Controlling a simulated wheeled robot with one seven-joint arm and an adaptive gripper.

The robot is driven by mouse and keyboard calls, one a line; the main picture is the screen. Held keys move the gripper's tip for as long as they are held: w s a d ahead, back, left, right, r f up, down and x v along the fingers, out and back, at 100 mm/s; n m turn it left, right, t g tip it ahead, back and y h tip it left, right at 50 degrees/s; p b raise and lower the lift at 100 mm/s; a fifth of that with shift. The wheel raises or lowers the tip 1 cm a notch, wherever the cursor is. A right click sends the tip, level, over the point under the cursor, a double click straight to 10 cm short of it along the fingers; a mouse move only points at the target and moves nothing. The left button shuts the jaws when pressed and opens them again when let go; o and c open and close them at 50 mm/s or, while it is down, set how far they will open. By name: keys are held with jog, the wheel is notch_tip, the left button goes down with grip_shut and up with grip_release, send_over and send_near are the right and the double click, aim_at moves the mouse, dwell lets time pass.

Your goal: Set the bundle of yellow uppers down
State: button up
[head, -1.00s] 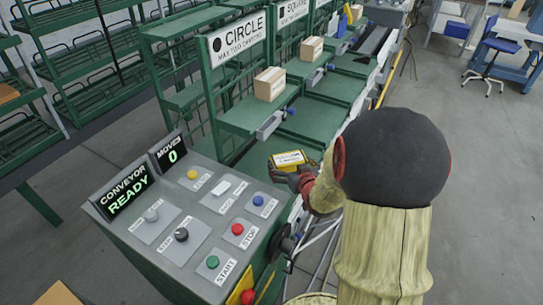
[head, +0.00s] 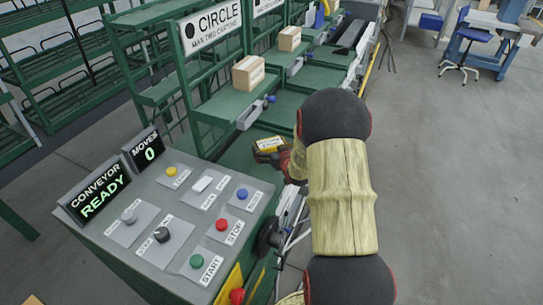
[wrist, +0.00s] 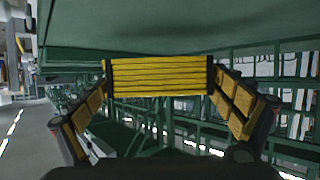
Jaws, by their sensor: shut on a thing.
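The bundle of yellow uppers (head: 269,145) is a small yellow block with a pale label on top, in the middle of the head view. In the wrist view the bundle (wrist: 160,78) shows as stacked yellow layers, level, between two dark fingertips. My gripper (head: 281,156) is shut on it from both sides. It is at the near end of the green rack under the CIRCLE sign (head: 211,28), in front of the shelf. I cannot tell whether its underside touches a surface.
A cardboard box (head: 248,72) stands on the CIRCLE shelf, with another box (head: 289,38) farther back. The control panel (head: 166,236) with buttons is close on the left; its displays read "CONVEYOR READY" and "MOVES 0". Open floor (head: 450,180) lies to the right.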

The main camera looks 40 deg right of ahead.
jog(key=shift+w+d+f, duration=0.15)
jog(key=shift+w+f, duration=0.05)
jog(key=shift+f, duration=0.1)
jog(key=shift+f+b, duration=0.95)
jog(key=shift+f, duration=0.5)
jog(key=shift+f, duration=0.15)
jog(key=o, duration=1.1)
